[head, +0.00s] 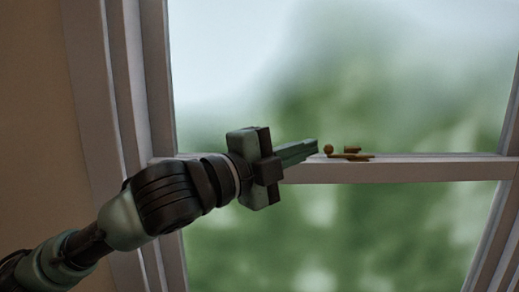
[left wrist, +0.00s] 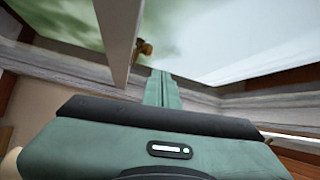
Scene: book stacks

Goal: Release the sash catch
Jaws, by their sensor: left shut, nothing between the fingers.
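The brass sash catch (head: 350,155) sits on the window's horizontal meeting rail (head: 420,168), with a small round knob at its left end. My left gripper (head: 316,147) is shut and empty. Its fingertips are just left of the knob in the head view; I cannot tell whether they touch it. In the left wrist view the catch (left wrist: 145,48) shows beside the rail (left wrist: 115,30), beyond the shut fingers (left wrist: 159,76), with a gap in the picture between them. My right gripper is not in view.
The window frame's left side (head: 125,110) stands behind my left arm, with a plain wall (head: 40,120) beyond it. The right side of the frame (head: 500,220) is at the picture's edge. Blurred greenery shows through the glass. The rail right of the catch is clear.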

